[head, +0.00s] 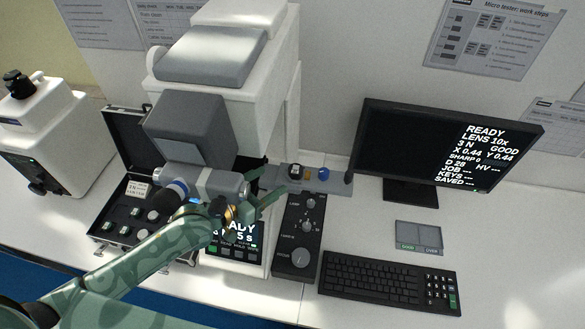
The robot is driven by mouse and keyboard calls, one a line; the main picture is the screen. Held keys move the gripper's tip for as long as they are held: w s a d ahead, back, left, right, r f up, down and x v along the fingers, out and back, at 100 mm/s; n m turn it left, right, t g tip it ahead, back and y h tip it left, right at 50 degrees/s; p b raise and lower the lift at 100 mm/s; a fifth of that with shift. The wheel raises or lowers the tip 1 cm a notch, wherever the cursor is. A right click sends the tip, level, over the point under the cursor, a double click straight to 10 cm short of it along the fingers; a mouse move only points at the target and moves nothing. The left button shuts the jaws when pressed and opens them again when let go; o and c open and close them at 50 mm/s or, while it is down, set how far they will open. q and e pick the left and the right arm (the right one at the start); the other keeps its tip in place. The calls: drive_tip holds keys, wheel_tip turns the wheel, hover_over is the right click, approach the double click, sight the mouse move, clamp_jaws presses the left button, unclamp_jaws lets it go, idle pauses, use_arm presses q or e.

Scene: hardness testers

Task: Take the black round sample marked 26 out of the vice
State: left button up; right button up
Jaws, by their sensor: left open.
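My left gripper (274,182) reaches in from the lower left, in front of the hardness tester. Its fingers are apart, with nothing seen between them, and point right towards the tester's stage (335,187). A small dark round piece with a pale top (295,172) sits on the stage just right of the fingertips; it may be the black sample in the vice. Its mark is too small to read, and the vice jaws cannot be made out. The fingers look apart from this piece. My right gripper is out of view.
The tester's turret (205,180) hangs close above my left gripper. A blue knob (323,174) is on the stage. A knob panel (298,235), keyboard (385,283) and monitor (440,145) stand to the right. An open black case (125,205) is at left.

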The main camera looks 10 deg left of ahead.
sight(290, 173)
use_arm(q)
drive_tip(key=shift+w+d+f, duration=0.1)
drive_tip(key=shift+w+d, duration=0.4)
drive_tip(key=shift+d, duration=0.25)
drive_tip(key=shift+w+d, duration=0.85)
drive_tip(key=shift+d, duration=0.2)
drive_tip(key=shift+w+d+f, duration=0.2)
drive_tip(key=shift+w, duration=0.35)
drive_tip(key=shift+w+d+f, duration=0.2)
drive_tip(key=shift+w, duration=0.3)
drive_tip(key=shift+w+f, duration=0.1)
drive_tip(key=shift+w, duration=0.05)
drive_tip(key=shift+d, duration=0.1)
drive_tip(key=shift+s, duration=0.2)
drive_tip(key=c, duration=1)
drive_tip(key=shift+c, duration=0.4)
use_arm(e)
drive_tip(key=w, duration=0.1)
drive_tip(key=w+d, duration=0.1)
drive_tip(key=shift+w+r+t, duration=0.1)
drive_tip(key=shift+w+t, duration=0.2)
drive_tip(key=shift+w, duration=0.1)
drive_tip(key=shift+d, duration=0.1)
